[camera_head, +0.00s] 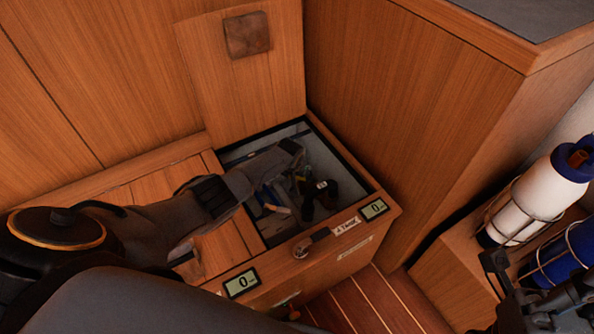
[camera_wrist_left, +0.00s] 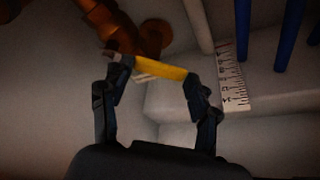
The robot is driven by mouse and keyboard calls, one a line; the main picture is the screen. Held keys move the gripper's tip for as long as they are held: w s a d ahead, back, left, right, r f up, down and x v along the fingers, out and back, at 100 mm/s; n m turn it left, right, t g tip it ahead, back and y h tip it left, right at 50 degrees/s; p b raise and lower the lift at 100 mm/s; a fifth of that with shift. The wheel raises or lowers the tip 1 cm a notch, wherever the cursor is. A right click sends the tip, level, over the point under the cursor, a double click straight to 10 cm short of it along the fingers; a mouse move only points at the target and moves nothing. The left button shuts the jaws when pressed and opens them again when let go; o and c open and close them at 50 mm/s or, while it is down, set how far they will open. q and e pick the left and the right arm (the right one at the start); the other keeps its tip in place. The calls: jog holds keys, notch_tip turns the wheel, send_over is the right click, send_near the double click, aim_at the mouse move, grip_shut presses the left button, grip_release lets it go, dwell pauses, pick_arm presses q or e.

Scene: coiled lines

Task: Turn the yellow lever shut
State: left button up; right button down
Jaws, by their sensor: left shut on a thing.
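The yellow lever (camera_wrist_left: 160,68) lies across between the two fingers of my left gripper (camera_wrist_left: 155,80) in the left wrist view. A fingertip is at each end of its visible part, and the gripper is shut on it. An orange-brown metal valve body (camera_wrist_left: 127,32) is just behind the lever's left end. In the head view my left arm reaches into an open locker (camera_head: 268,232), with the left gripper (camera_head: 315,198) down inside it. I cannot make out the lever there. Dark parts of my right gripper (camera_head: 530,305) show at the lower right; its fingers are unclear.
A raised wooden lid (camera_head: 245,90) stands behind the locker opening. White and blue pipes (camera_wrist_left: 290,35) and a ruler strip (camera_wrist_left: 232,75) are beside the lever. Two small displays (camera_head: 374,208) sit on the front edge. Racked bottles (camera_head: 530,205) stand at the right.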

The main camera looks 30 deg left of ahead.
pick_arm(q)
jog(key=shift+s, duration=0.1)
dwell(0.3)
jog(key=o, duration=1.7)
jog(key=shift+f, duration=0.1)
jog(key=v, duration=1.2)
